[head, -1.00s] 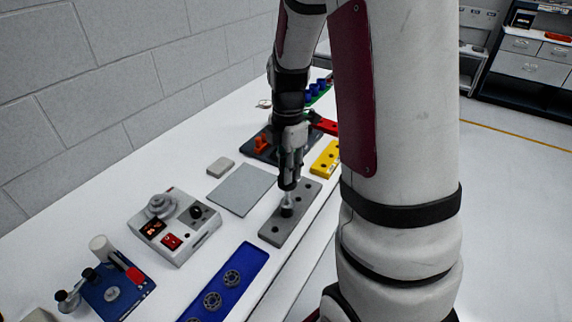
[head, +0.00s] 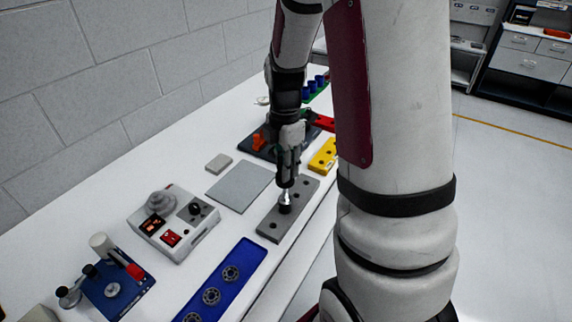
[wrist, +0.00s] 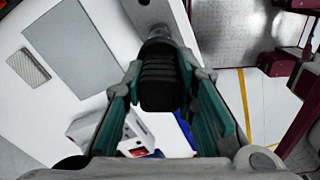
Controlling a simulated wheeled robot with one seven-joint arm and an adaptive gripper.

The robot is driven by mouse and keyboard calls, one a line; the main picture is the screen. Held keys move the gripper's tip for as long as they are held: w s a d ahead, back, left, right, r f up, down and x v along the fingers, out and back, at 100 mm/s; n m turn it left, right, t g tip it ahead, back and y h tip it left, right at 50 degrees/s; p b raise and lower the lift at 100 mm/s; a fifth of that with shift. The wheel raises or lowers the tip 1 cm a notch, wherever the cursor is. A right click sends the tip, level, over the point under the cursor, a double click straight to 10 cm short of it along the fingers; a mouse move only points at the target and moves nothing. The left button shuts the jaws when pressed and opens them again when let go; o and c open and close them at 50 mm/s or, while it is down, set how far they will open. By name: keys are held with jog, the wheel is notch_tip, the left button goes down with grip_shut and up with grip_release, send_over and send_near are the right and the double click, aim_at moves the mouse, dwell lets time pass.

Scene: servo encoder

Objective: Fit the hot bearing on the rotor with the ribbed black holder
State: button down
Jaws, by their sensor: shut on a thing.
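My gripper (head: 286,184) points down over a long grey block with holes (head: 271,230). In the wrist view its jaws (wrist: 165,95) are shut on the ribbed black holder (wrist: 160,85). A bright metal piece (head: 286,197) shows just below my fingers, with a dark round end (head: 285,209) at the block. I cannot tell whether that end is seated in a hole or just above it. Bearings (head: 231,273) lie in a blue tray (head: 255,250). A grey round part (head: 160,202) sits on the white heater unit with an orange display (head: 173,225). Which bearing is hot cannot be seen.
A flat grey plate (head: 240,186) and a small grey pad (head: 219,163) lie left of the block. A blue press-like fixture (head: 115,292) stands at front left. A yellow block (head: 323,156) and dark fixture (head: 257,147) lie beyond. The table's right edge is close to the block.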

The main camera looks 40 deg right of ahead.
jog(key=shift+f, duration=0.15)
dwell(0.4)
jog(key=shift+f, duration=0.85)
jog(key=shift+f+b, duration=0.15)
jog(key=shift+b, duration=0.15)
jog(key=shift+f, duration=0.9)
jog(key=shift+f, duration=0.15)
jog(key=shift+f+b, duration=0.45)
jog(key=shift+f, duration=0.4)
jog(key=shift+r+p, duration=0.4)
jog(key=shift+r, duration=0.1)
dwell(3.9)
